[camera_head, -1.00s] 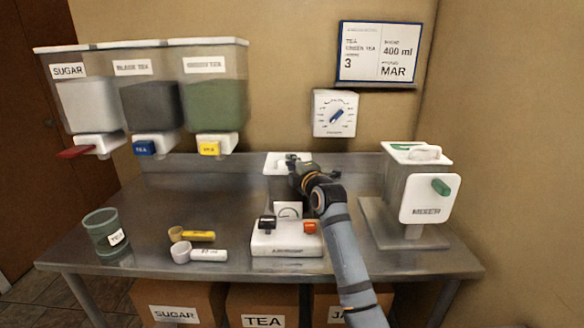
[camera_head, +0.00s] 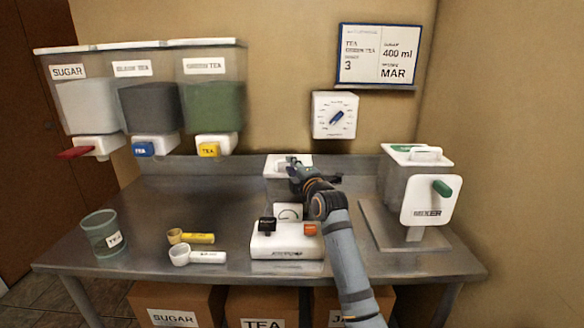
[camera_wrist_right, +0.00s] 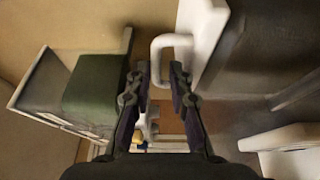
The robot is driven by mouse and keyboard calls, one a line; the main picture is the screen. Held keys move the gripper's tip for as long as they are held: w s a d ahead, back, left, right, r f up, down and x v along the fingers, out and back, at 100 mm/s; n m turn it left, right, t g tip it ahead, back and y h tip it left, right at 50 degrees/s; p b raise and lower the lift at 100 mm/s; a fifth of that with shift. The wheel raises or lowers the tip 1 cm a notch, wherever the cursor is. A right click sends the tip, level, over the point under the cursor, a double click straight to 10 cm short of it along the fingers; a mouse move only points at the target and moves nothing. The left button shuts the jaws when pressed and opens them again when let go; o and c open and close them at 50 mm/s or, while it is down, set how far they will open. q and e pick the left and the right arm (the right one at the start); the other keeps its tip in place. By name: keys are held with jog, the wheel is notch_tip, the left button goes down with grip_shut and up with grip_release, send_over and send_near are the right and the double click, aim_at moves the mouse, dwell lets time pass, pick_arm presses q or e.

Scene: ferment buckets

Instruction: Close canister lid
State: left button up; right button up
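The canister (camera_head: 274,185) stands at the back middle of the steel counter, behind the small white machine, partly hidden by my right arm. Its white lid (camera_head: 274,162) shows at the top. Whether the lid is fully seated I cannot tell. My right gripper (camera_head: 295,163) is at the lid. In the right wrist view, the gripper (camera_wrist_right: 159,72) has its two fingers apart, with the lid's white loop handle (camera_wrist_right: 157,44) at and between the fingertips. The white lid (camera_wrist_right: 204,35) extends to the upper right there. My left gripper is not in view.
A white mixer (camera_head: 430,200) stands to the right. The white machine (camera_head: 287,244) with black and orange knobs is in front of the canister. Two scoops (camera_head: 193,237) and a green cup (camera_head: 101,232) are at the left. Dispensers (camera_head: 150,100) hang above the counter's left part.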

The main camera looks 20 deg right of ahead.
jog(key=s, duration=0.7)
jog(key=shift+d, duration=0.45)
